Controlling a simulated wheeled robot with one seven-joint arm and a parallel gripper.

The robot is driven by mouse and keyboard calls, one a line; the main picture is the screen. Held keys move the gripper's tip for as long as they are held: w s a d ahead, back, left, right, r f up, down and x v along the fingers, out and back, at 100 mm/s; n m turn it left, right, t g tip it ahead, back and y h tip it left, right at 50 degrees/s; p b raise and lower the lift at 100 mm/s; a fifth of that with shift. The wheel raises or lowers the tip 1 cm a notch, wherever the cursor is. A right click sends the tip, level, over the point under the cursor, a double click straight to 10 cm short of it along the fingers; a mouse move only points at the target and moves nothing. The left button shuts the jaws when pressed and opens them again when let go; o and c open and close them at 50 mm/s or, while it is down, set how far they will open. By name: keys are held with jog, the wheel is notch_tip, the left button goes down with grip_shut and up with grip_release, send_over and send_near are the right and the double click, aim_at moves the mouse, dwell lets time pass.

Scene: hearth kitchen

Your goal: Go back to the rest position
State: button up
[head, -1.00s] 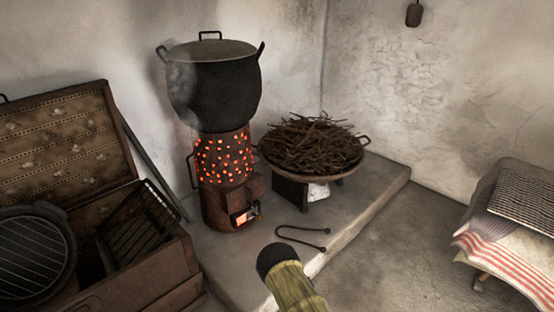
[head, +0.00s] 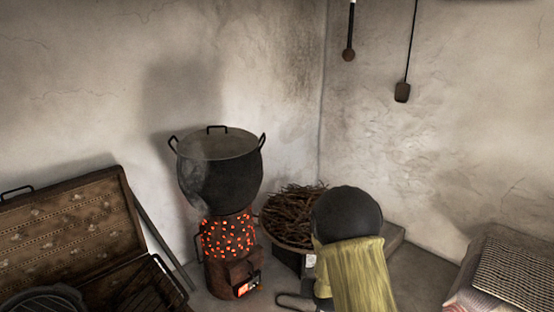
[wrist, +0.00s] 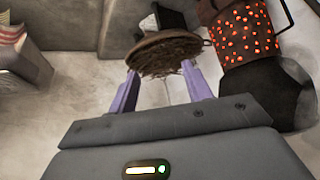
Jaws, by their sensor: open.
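My gripper (wrist: 161,72) shows in the wrist view with its two purple fingers apart and nothing between them. In the head view, my arm's dark rounded joint and yellow-green link rise at the lower middle and hide part of the twig bowl; the gripper itself does not show there. The wrist view is turned over. In it, the bowl of twigs (wrist: 165,45) lies beyond the fingertips, and the glowing stove (wrist: 243,32) and dark pot (wrist: 285,95) are to the right.
The lidded pot (head: 218,172) stands on the glowing stove (head: 228,240), left of the twig bowl (head: 290,212). An open chest (head: 70,225) is at the left. A cloth-covered stand (head: 510,270) is at the right. Utensils hang on the wall, including a spatula (head: 402,92).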

jog(key=s+d+r+g+p, duration=0.1)
jog(key=s+r+g+p, duration=0.1)
jog(key=s+r+p, duration=0.4)
jog(key=s+d+r+g+p, duration=0.1)
jog(key=s+r+g+p, duration=0.1)
jog(key=s+r+p, duration=0.4)
jog(key=s+d+r+n+g+p, duration=0.1)
jog(key=s+r+p, duration=0.5)
jog(key=s+r, duration=0.7)
notch_tip(320, 180, up, 8)
jog(key=shift+r+g+p, duration=0.2)
jog(key=shift+g+p, duration=0.2)
jog(key=shift+g, duration=0.4)
